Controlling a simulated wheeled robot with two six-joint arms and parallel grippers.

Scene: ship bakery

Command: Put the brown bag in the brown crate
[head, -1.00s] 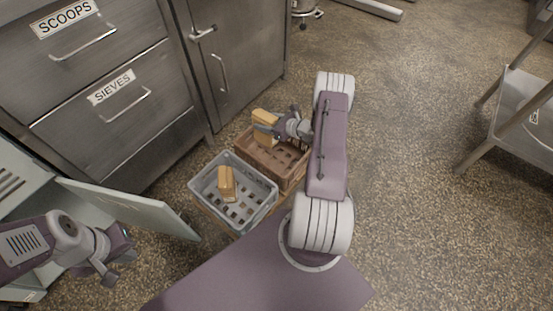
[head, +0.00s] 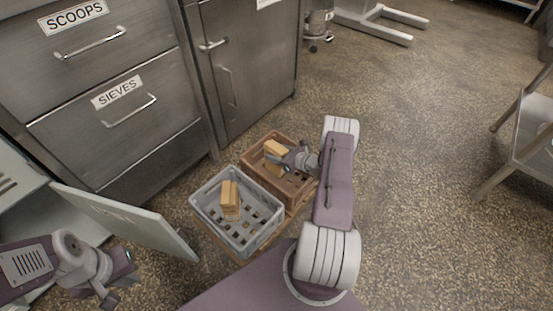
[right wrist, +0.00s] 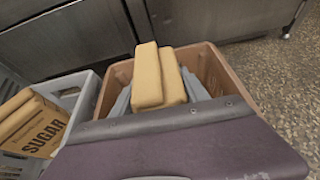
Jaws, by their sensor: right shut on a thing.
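The brown bag (head: 275,150) is a tan block-shaped bag held in my right gripper (head: 281,160), which is shut on it. In the right wrist view the bag (right wrist: 158,75) stands between the fingers, over the opening of the brown crate (right wrist: 212,65). In the head view the brown crate (head: 258,172) is around and below the bag; I cannot tell whether the bag touches its floor. My left gripper (head: 118,278) is at the lower left, away from the crates; its fingers are too unclear to judge.
A grey crate (head: 206,222) stands beside the brown crate with a tan bag (head: 230,200) in it; the right wrist view shows a SUGAR label on it (right wrist: 38,125). Steel drawers (head: 110,105) and an open cabinet door (head: 125,220) border the left.

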